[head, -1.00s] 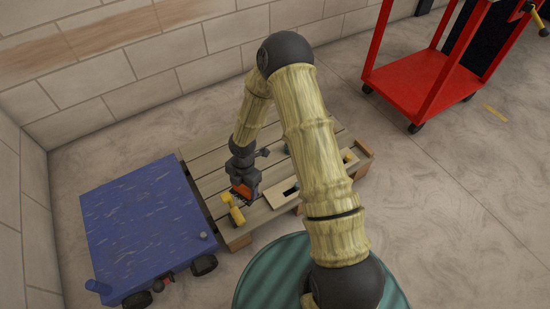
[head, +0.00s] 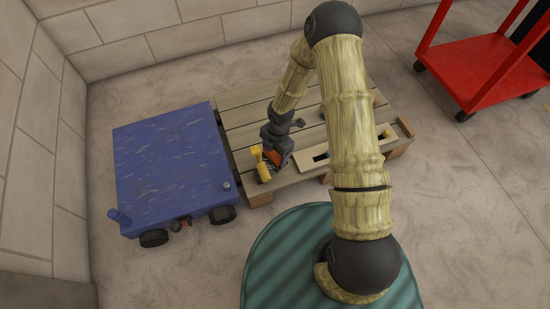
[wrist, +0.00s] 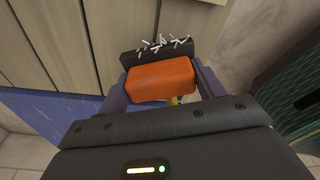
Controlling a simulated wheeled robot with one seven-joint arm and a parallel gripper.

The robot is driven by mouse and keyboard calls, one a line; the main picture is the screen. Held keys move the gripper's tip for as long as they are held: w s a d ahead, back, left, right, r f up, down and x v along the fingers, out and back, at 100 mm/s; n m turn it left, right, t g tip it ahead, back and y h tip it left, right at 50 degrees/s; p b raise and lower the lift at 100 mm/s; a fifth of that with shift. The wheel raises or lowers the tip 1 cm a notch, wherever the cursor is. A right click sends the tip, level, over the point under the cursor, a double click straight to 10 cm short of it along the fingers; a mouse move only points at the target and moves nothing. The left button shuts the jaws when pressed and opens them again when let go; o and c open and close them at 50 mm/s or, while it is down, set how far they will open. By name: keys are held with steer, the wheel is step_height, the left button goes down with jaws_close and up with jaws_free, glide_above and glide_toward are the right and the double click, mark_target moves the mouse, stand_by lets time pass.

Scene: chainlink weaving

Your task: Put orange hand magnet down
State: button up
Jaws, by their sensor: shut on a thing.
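The orange hand magnet (wrist: 162,81) is an orange block with a dark bar on its far side. Several small pale metal bits cling to that bar in the wrist view. My gripper (wrist: 160,86) is shut on the orange block, one finger on each side. In the head view, my gripper (head: 274,163) and a small patch of the magnet (head: 272,157) are over the front left part of the wooden pallet (head: 245,117). I cannot tell whether the magnet touches the slats. A yellow tool (head: 259,163) is just left of the gripper.
A blue wheeled cart (head: 170,165) stands left of the pallet. A pale board with dark slots (head: 310,160) lies right of my gripper, partly hidden by my arm. A red cart (head: 480,70) stands at the upper right. Back slats look clear.

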mark_target(275, 159)
steer(key=shift+f+b, duration=1.25)
steer(key=shift+f, duration=0.6)
steer(key=shift+f, duration=0.15)
steer(key=o, duration=1)
steer(key=shift+o, duration=0.2)
step_height(275, 159, up, 12)
steer(key=d+p, duration=0.1)
steer(key=p, duration=0.7)
steer(key=shift+w, duration=0.45)
